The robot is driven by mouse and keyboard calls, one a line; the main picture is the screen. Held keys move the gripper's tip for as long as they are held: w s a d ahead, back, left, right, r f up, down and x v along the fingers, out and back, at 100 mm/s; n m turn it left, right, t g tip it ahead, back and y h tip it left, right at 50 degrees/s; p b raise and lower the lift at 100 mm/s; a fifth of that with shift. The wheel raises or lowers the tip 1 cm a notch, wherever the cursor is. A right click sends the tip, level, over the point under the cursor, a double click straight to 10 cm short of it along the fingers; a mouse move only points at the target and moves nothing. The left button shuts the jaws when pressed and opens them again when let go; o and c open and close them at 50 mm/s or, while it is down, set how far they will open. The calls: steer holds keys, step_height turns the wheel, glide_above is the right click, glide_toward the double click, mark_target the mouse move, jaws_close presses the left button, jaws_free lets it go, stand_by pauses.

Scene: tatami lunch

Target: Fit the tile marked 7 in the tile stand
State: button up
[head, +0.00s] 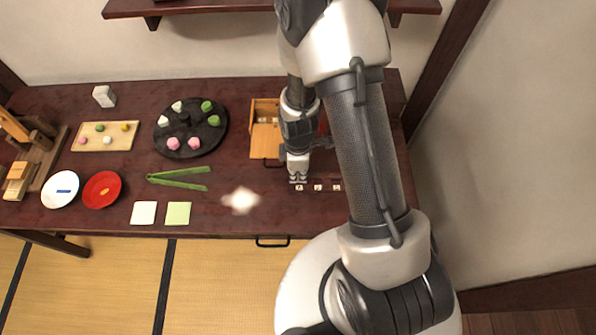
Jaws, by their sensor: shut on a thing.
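My gripper (298,178) points down over the right part of the dark red table, in front of an open wooden box. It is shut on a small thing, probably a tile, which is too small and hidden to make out. Small pale tiles with dark marks form a row at the fingertips and to their right: one tile (299,188) just below the fingers, a middle tile (318,188) and a right tile (336,188). Their marks are too small to read. The tile stand cannot be told apart from the dark table, and my arm hides the area farther right.
The wooden box (264,148) stands behind and left of my gripper. A black round tray (190,137) with sweets, green tongs (180,184), a red dish (101,204) and a green square (178,213) lie to the left. The table front near a bright spot is clear.

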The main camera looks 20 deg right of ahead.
steer(key=shift+f+b, duration=0.85)
steer(key=shift+f, duration=0.25)
steer(key=o, duration=0.7)
steer(key=shift+o, duration=0.2)
step_height(320, 180, up, 12)
stand_by(0.4)
steer(key=s+r+m+t, duration=0.1)
steer(key=s+r+m, duration=0.25)
steer(key=r, duration=0.45)
steer(key=s+r+m+t, duration=0.2)
steer(key=r+m, duration=0.2)
steer(key=r, duration=0.5)
steer(key=s+r+m+t, duration=0.1)
steer(key=s+r+m, duration=0.6)
steer(key=s, duration=0.2)
steer(key=shift+s+d+t, duration=0.25)
steer(key=shift+s+t, duration=0.05)
steer(key=shift+s, duration=0.05)
